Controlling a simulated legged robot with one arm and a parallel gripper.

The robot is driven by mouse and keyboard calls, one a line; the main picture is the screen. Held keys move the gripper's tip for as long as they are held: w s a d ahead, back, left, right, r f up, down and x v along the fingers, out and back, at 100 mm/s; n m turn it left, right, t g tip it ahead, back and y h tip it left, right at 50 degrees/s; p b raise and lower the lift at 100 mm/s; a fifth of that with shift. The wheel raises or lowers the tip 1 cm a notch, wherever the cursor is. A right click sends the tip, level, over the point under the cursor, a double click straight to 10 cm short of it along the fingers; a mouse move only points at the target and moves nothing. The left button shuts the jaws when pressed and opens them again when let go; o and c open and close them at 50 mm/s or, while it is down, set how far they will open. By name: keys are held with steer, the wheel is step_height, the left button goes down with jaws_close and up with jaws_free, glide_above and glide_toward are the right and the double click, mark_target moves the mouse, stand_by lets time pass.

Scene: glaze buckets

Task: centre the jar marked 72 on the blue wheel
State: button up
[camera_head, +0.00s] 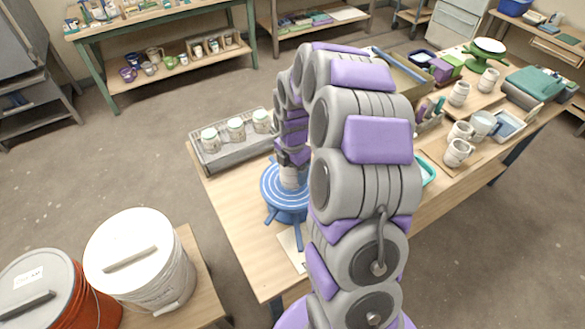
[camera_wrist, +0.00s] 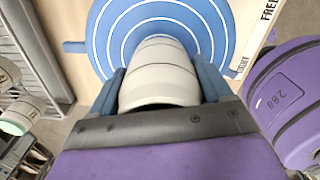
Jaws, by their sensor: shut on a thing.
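The blue wheel (camera_head: 273,190) with white rings stands on the wooden table, and it also shows in the wrist view (camera_wrist: 108,32). My gripper (camera_wrist: 162,75) is shut on a pale grey-white jar (camera_wrist: 160,72), with a blue finger on each side of it. In the head view the jar (camera_head: 289,177) shows below my gripper, over the wheel. The wheel's rings show around the jar's far end in the wrist view. I cannot tell whether the jar touches the wheel. No number shows on the held jar.
A grey tray (camera_head: 238,157) with several jars (camera_head: 236,129) stands behind the wheel, to the left. Cups (camera_head: 458,152), a blue-rimmed tray (camera_head: 510,126) and a green wheel (camera_head: 484,58) are on the table's right side. White (camera_head: 140,265) and orange (camera_head: 80,305) buckets stand front left.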

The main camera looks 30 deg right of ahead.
steer(key=shift+a, duration=0.4)
steer(key=o, duration=1.1)
steer(key=shift+o, duration=1.2)
steer(key=shift+d+f, duration=0.1)
steer(key=shift+d, duration=0.15)
step_height(320, 180, up, 17)
steer(key=p, duration=0.3)
steer(key=shift+r, duration=0.2)
